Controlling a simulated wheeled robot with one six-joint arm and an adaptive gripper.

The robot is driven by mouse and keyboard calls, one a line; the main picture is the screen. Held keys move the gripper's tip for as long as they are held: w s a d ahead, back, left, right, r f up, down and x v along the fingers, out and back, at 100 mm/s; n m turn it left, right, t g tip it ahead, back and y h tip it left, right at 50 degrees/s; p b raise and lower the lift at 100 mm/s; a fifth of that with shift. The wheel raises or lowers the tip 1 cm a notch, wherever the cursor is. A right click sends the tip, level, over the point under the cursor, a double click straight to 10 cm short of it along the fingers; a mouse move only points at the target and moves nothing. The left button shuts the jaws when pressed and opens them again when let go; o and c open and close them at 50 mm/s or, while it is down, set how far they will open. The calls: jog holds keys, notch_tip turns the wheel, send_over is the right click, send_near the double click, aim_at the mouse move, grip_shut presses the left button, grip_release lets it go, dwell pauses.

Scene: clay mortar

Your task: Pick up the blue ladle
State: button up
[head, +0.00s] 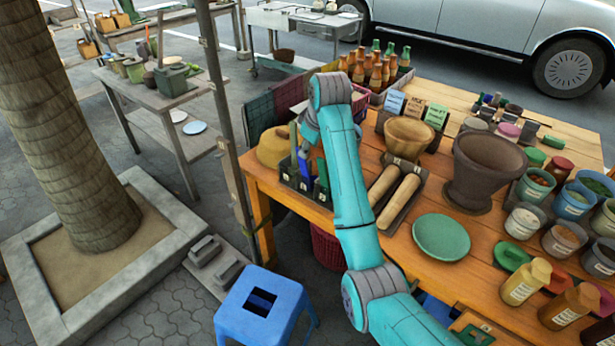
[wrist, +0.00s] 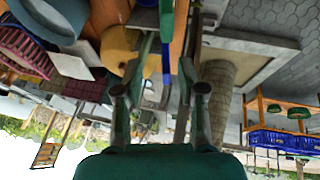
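The blue ladle (head: 305,172) stands upright in a black compartment box (head: 290,182) at the left edge of the wooden table, beside a green utensil (head: 322,172). My arm reaches over the table, and its wrist is above and beside this box. My gripper is mostly hidden by my arm in the head view. In the wrist view my gripper (wrist: 165,70) is open, its two fingers apart. A blue handle (wrist: 166,58) shows between the fingers, with green beyond it. I cannot tell whether either finger touches it.
Two clay rolling pins (head: 390,190) lie on a tray right of the box. A tan bowl (head: 409,137), a large brown mortar (head: 481,170) and a green plate (head: 441,238) stand further right. A metal pole (head: 222,110) rises left of the table; a blue stool (head: 262,305) is in front.

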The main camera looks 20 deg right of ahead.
aim_at(303, 164)
jog(key=shift+a+x, duration=0.2)
jog(key=shift+x, duration=1.5)
jog(key=shift+a+x, duration=0.15)
jog(key=shift+x, duration=1.55)
jog(key=shift+s, duration=0.1)
grip_shut()
